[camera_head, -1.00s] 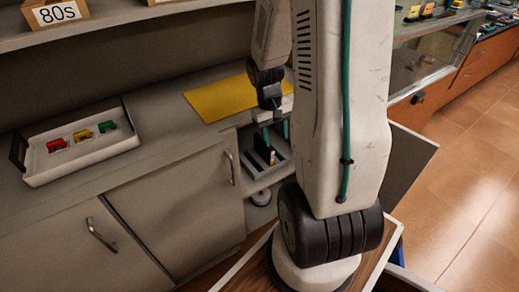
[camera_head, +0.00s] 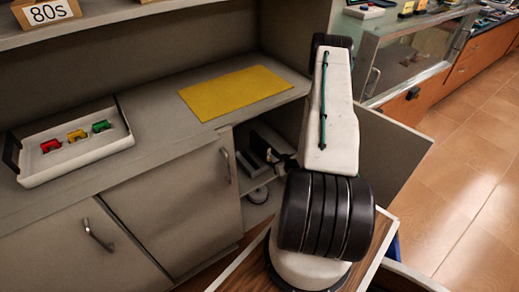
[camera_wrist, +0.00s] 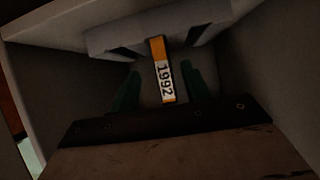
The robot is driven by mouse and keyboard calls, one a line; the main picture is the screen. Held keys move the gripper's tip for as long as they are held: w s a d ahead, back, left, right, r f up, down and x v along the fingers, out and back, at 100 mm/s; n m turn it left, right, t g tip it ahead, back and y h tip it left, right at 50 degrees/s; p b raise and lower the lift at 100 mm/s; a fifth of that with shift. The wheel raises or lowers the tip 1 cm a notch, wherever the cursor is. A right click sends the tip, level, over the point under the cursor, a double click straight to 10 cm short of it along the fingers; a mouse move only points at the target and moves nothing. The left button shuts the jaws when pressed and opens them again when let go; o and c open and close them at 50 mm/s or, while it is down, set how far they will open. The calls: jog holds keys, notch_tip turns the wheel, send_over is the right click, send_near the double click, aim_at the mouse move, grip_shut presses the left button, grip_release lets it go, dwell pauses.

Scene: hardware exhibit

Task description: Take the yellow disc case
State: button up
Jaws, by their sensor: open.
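The yellow disc case (camera_wrist: 157,50) shows in the wrist view as a narrow orange-yellow spine with a white label reading "1992". Its far end is at a grey slotted rack (camera_wrist: 105,40). My gripper (camera_wrist: 160,67) is open, with one green finger on each side of the case and a visible gap to both. In the head view, my arm reaches into the open cabinet, where the rack (camera_head: 252,166) also shows. My fingers and the case are largely hidden or too small to make out there.
Cabinet walls (camera_wrist: 260,50) stand close on both sides. The open cabinet door (camera_head: 385,150) is right of my arm. The counter (camera_head: 160,140) above holds a yellow mat (camera_head: 235,92) and a white tray (camera_head: 85,155) with red, yellow and green items.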

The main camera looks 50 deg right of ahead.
aim_at(265, 150)
jog(key=shift+w+d+r+t, duration=0.25)
jog(key=shift+w+r+t, duration=0.4)
jog(key=shift+r, duration=0.3)
jog(key=x, duration=0.7)
jog(key=shift+w+r, duration=0.1)
jog(key=shift+w, duration=0.3)
grip_shut()
